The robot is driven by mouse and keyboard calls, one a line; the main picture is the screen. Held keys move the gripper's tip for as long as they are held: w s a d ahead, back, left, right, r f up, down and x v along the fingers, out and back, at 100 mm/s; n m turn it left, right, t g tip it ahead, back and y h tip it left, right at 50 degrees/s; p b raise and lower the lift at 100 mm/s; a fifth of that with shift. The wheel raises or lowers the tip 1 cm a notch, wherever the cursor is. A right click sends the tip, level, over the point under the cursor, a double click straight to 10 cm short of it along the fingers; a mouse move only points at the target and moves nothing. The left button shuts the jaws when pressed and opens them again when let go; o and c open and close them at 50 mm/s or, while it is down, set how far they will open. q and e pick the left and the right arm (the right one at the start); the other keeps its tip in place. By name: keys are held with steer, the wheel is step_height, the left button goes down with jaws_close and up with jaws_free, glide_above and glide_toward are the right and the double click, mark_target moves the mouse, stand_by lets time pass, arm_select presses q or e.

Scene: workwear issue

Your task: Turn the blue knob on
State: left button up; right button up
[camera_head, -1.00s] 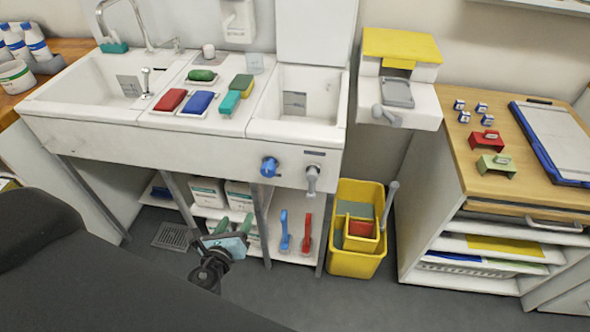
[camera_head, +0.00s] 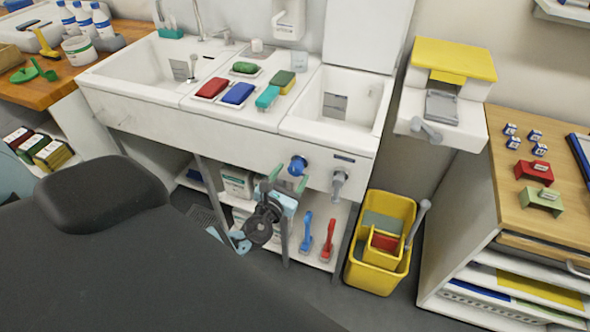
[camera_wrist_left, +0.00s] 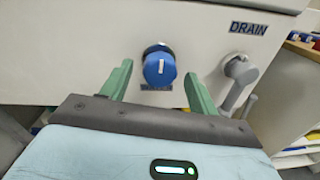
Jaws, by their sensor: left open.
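The blue knob (camera_head: 297,166) sits on the white front panel of the sink unit, below the right basin. In the left wrist view the blue knob (camera_wrist_left: 160,68) has a white mark that stands about upright, and a label below it is partly hidden. My left gripper (camera_head: 286,180) is just below and in front of the knob in the head view. In the left wrist view its two green fingers (camera_wrist_left: 158,88) are open, one on each side of the knob, with gaps on both sides and nothing held. My right gripper is not in view.
A grey drain lever (camera_head: 338,184) is close to the right of the knob; it also shows in the left wrist view (camera_wrist_left: 240,75). A yellow bucket (camera_head: 357,275) stands on the floor to the right. A blue brush (camera_head: 307,232) and a red one (camera_head: 328,240) are below.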

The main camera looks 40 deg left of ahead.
arm_select(q)
steer(key=shift+w+a, duration=0.15)
steer(key=shift+w, duration=0.6)
steer(key=shift+w+a, duration=0.1)
steer(key=shift+w, duration=0.6)
steer(key=c, duration=0.9)
